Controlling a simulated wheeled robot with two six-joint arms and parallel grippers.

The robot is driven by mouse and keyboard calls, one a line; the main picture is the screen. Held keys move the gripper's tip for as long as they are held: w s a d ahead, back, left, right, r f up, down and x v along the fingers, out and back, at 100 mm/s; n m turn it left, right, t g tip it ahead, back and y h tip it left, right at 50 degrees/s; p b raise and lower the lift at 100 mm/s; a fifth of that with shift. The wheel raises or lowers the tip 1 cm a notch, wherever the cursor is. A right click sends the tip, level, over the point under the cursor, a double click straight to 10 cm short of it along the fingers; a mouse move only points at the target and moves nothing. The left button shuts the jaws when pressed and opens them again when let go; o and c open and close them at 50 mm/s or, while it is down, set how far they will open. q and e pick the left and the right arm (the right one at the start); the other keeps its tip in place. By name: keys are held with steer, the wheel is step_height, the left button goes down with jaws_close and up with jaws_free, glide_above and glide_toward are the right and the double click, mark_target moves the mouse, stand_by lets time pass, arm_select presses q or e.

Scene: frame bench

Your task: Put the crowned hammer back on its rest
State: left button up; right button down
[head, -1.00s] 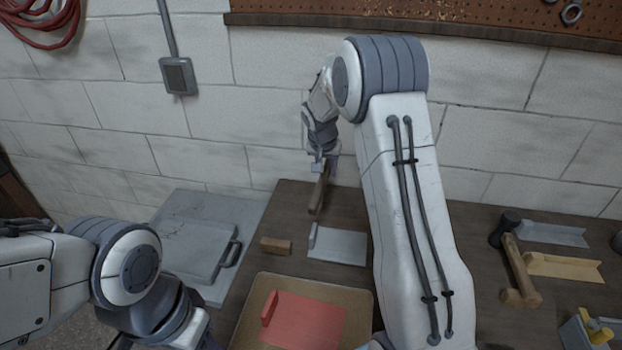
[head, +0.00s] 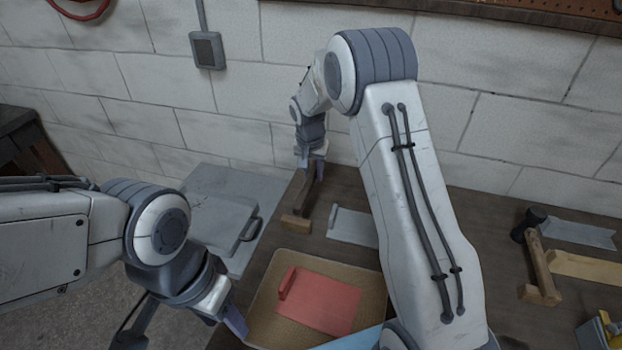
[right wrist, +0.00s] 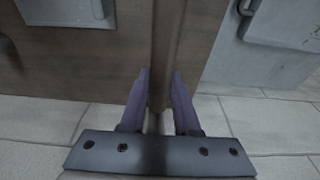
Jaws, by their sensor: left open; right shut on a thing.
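My right gripper (head: 311,168) is shut on a brown wooden handle (head: 310,196) near the back edge of the bench. In the right wrist view the handle (right wrist: 167,50) runs between the two purple fingers (right wrist: 160,105) and out of the top. No hammer head or crown shows on it. In the head view the handle's lower end appears at a small wooden block (head: 294,223); I cannot tell whether they touch.
A tan tray (head: 262,300) holds a red plate (head: 328,304). A grey plate (head: 355,228) lies right of the block. A grey lidded case (head: 222,222) stands left. A dark-headed hammer (head: 532,245) leans at a wooden rest at right. A wall stands behind.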

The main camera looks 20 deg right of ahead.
mark_target(309, 181)
steer(key=shift+w+a+f, duration=0.35)
steer(key=shift+w+a, duration=0.1)
steer(key=shift+w, duration=0.05)
steer(key=x, duration=0.1)
steer(key=p+x, duration=0.1)
steer(key=x, duration=0.1)
steer(key=shift+s+a+f+p, duration=0.2)
steer(key=shift+s+p, duration=0.1)
steer(key=shift+f, duration=0.3)
steer(key=shift+f, duration=0.1)
steer(key=shift+f, duration=0.15)
steer(key=c, duration=0.6)
jaws_free()
steer(key=shift+c, duration=0.2)
